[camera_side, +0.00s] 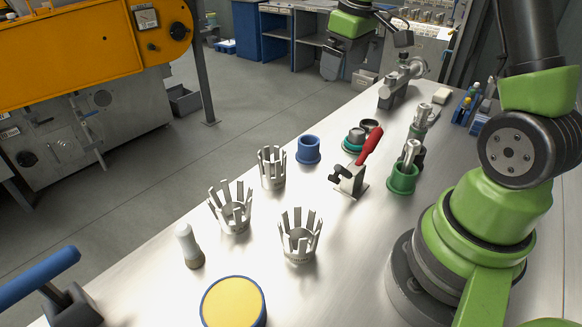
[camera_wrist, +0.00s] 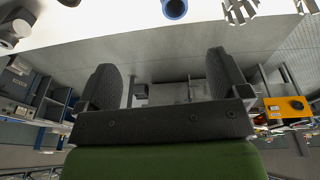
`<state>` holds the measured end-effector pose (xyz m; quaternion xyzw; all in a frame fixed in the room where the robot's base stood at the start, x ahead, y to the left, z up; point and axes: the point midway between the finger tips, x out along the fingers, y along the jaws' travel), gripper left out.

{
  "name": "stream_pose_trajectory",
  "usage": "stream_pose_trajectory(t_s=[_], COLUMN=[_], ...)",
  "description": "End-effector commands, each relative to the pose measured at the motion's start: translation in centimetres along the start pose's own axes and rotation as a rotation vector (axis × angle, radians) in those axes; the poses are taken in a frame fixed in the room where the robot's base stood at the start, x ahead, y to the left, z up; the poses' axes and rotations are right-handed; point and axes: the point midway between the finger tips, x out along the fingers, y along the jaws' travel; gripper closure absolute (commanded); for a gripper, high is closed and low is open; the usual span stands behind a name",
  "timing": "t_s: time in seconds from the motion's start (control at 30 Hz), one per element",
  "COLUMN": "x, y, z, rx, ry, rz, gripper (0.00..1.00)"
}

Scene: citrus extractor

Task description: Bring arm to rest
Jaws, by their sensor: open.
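My gripper (camera_wrist: 165,78) shows in the wrist view with its two dark fingers wide apart and nothing between them. In the side view my gripper (camera_side: 333,68) hangs at the top, beyond the far edge of the steel table (camera_side: 370,245), below a green arm link. It appears clear of the table and of every part on it. The fingertips are too small there to make out. My green arm base stands at the right of the table.
Slotted metal cups (camera_side: 300,240) and a blue cup (camera_side: 308,150) stand on the table. A red-handled clamp (camera_side: 352,178), green holders (camera_side: 402,178), a white-topped brush (camera_side: 189,246) and a yellow-topped round container (camera_side: 233,303) stand around them. An orange machine (camera_side: 85,50) is at left.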

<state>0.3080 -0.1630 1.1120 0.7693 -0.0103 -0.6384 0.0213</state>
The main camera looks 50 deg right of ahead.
Motion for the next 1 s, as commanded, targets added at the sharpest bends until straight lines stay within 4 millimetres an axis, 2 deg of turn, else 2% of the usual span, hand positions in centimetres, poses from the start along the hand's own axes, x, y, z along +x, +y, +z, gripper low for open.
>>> stream_pose_trajectory(t_s=[0.03,0.2,0.33,0.5,0.7,0.83,1.0], x=[-2.1,-7.4,-10.2,-12.1,-12.4,-12.3,-12.2], y=[-2.0,-8.0,-12.1,-16.1,-18.3,-18.8,-18.8], z=[0.1,2.0,4.9,9.5,13.2,14.2,14.3], rx=[0.016,0.117,0.192,0.288,0.367,0.388,0.394], ry=[0.041,0.160,0.247,0.338,0.392,0.402,0.401], rz=[0.003,-0.026,-0.074,-0.168,-0.261,-0.286,-0.290], gripper=[0.06,0.06,0.06,0.06,0.06,0.06,0.06])
